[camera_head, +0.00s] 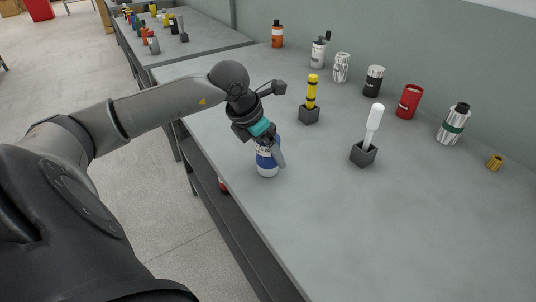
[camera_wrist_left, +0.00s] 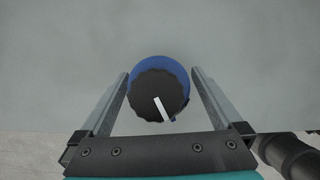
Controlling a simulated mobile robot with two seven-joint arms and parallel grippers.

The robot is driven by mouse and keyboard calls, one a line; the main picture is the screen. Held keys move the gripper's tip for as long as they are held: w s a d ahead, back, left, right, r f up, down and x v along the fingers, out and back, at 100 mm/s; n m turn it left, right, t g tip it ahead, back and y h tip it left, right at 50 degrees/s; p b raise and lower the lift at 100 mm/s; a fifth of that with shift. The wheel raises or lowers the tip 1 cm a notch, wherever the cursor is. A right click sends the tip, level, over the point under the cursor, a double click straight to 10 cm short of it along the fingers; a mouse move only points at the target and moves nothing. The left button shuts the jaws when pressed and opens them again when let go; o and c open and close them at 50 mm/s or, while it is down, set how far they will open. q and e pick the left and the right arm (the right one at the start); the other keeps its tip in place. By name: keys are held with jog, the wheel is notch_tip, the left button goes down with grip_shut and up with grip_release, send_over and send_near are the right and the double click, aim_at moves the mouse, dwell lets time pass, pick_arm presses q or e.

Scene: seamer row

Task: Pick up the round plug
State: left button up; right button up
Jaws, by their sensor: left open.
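A blue and white canister (camera_head: 267,169) stands upright near the table's front edge, under my left gripper (camera_head: 272,150). In the left wrist view, a dark, ridged round cap (camera_wrist_left: 158,95) with a white line sits on top of the blue body, probably the round plug. My left gripper is open, with one finger on each side of the cap and a visible gap at both sides. In the head view the gripper hides the cap. My right gripper is in neither view.
Several cans line the wall, including a red one (camera_head: 409,101). A small brass knurled piece (camera_head: 495,162) lies far right. The grey table's (camera_head: 330,230) front is clear.

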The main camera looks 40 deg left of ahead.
pick_arm(q)
jog(key=shift+c, duration=0.2)
jog(key=c, duration=1.4)
jog(key=shift+c, duration=0.2)
jog(key=shift+r, duration=0.15)
